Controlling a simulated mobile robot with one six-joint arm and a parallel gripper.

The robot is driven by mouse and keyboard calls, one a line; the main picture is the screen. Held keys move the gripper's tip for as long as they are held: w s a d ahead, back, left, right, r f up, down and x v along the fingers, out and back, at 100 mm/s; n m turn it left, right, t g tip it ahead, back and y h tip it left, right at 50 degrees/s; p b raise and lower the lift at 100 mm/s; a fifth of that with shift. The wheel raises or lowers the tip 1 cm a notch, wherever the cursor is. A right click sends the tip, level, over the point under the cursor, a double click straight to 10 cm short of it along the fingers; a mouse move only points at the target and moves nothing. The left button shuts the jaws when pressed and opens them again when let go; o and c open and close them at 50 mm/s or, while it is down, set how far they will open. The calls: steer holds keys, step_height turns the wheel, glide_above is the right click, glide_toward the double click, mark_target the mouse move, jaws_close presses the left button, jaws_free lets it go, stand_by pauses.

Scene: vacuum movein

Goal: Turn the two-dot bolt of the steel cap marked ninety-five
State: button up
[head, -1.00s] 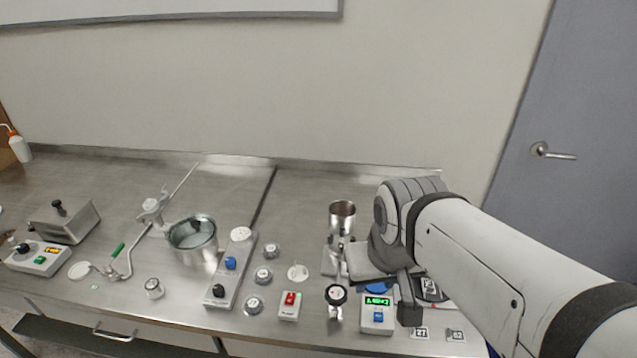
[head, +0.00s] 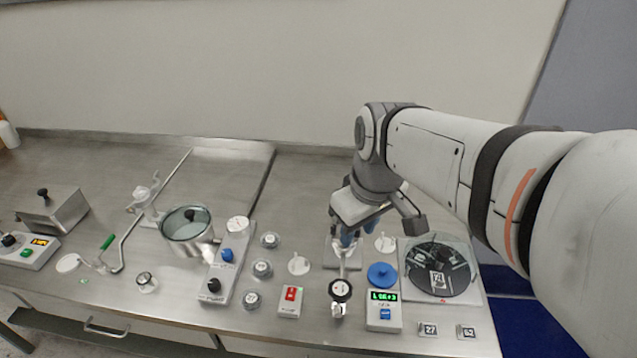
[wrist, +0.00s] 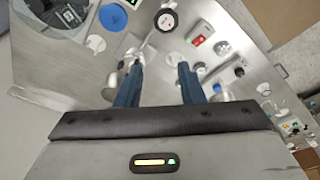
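Several small steel caps stand in a column left of centre on the bench in the head view: a far one (head: 270,240), a middle one (head: 262,269) and a near one (head: 252,299). Another round steel piece (head: 146,281) stands farther left. Their markings and dots are too small to read, so I cannot tell which is ninety-five. My gripper (head: 358,235) is right of the caps, above the steel stand. In the wrist view my gripper (wrist: 160,66) has its two blue fingers apart with nothing held between them. A steel cup is mostly hidden behind the gripper.
Left of the caps are a grey knob panel (head: 227,262) and a lidded pot (head: 188,228). A red-switch box (head: 290,301), a round gauge (head: 340,289), a green-display box (head: 384,311) and a black disc (head: 440,268) stand nearby. The back of the bench is fairly clear.

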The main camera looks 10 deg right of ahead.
steer(key=w+f+n+g+y+b, duration=0.15)
steer(key=w+f+n+b, duration=0.25)
steer(key=w+n, duration=0.5)
steer(key=n+g+y+b, duration=0.2)
steer(key=n+g+b, duration=0.15)
steer(key=n, duration=0.65)
glide_toward(335, 226)
steer(key=shift+s+a+f+t+b, duration=0.3)
steer(key=shift+s+a+f+b, duration=0.1)
steer(key=shift+f, duration=0.25)
steer(key=x, duration=0.7)
steer(key=shift+f, duration=0.3)
jaws_close()
steer(key=shift+d, duration=0.15)
steer(key=shift+s, duration=0.1)
